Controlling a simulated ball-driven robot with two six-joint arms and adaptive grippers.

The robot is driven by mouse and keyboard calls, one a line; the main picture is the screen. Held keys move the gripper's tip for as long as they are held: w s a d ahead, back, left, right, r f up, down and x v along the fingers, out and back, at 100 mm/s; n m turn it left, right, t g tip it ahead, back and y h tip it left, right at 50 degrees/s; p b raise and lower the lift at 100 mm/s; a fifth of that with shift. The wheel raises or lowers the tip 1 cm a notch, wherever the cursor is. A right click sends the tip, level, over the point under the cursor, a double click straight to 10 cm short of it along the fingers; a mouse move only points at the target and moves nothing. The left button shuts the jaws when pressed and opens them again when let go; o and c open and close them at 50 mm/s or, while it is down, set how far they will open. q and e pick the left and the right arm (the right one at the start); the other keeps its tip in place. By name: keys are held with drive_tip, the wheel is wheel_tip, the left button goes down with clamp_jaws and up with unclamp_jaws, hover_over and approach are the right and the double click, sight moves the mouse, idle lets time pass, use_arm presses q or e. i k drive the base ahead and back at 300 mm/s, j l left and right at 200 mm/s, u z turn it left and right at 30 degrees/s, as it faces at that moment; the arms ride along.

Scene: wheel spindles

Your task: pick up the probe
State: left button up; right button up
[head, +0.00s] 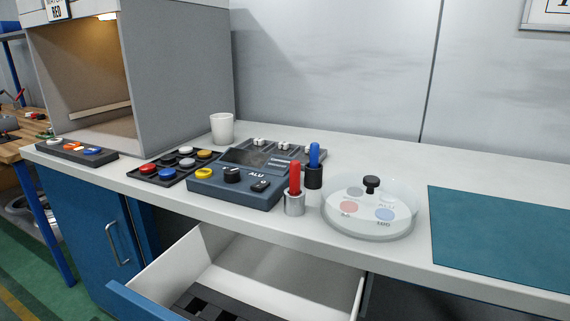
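Two upright probe-like tools with coloured handles stand on the bench near the middle of the head view. The red one (295,177) stands in a silver cup-shaped holder (295,206). The blue one (314,153) stands in a black holder (313,179) just behind and to the right. Their lower ends are hidden inside the holders. I cannot tell from the picture which one is the probe. Neither of my grippers is in view.
A dark blue instrument (233,187) marked ALU stands left of the holders. A clear round cover with a black knob (371,184) sits over discs at right. A black tray (168,178) holds coloured discs. An open drawer (245,265) juts out below. A teal mat (500,235) is bare.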

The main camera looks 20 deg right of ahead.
sight(315, 148)
drive_tip(key=z, duration=0.3)
drive_tip(key=i+j+z, duration=0.1)
drive_tip(key=z, duration=0.3)
drive_tip(key=i+j+z, duration=0.1)
drive_tip(key=j+z, duration=0.45)
drive_tip(key=z, duration=0.25)
